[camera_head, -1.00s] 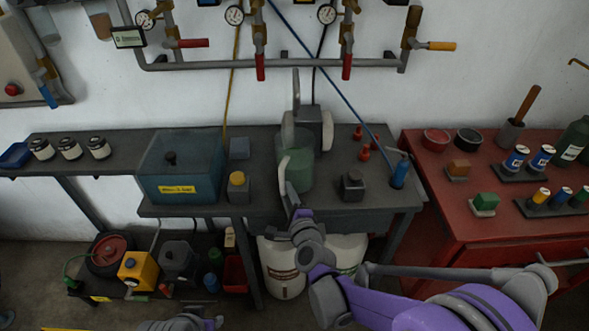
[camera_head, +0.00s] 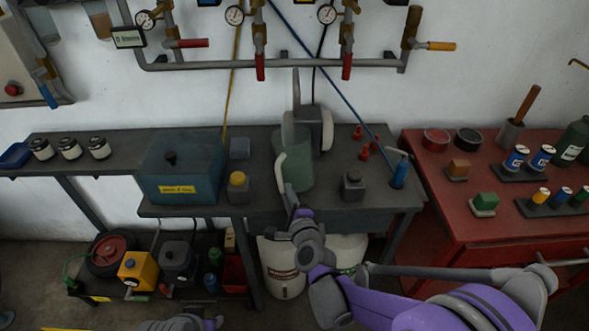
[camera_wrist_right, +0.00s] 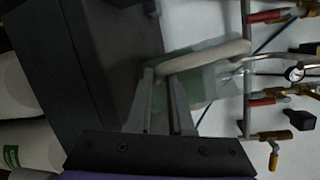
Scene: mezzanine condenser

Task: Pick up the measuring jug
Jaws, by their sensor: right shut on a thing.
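The measuring jug (camera_head: 298,168) is a translucent green vessel with a pale handle. In the head view it is upright at the middle of the grey workbench; I cannot tell whether its base touches the top. My right gripper (camera_head: 288,190) comes from the front and is shut on the jug's handle. In the right wrist view the handle (camera_wrist_right: 215,56) runs by the fingertips (camera_wrist_right: 163,78), with the jug body (camera_wrist_right: 205,88) behind. Part of my left arm's end (camera_head: 185,323) shows at the bottom edge; its fingers are not clear.
A grey device with a round pale face (camera_head: 318,128) stands close behind the jug. A teal box (camera_head: 180,185) and yellow-topped block (camera_head: 238,190) are left; a dark block (camera_head: 353,186), red pieces (camera_head: 364,152) and blue bottle (camera_head: 400,172) are right. Gauges and valve pipes line the wall.

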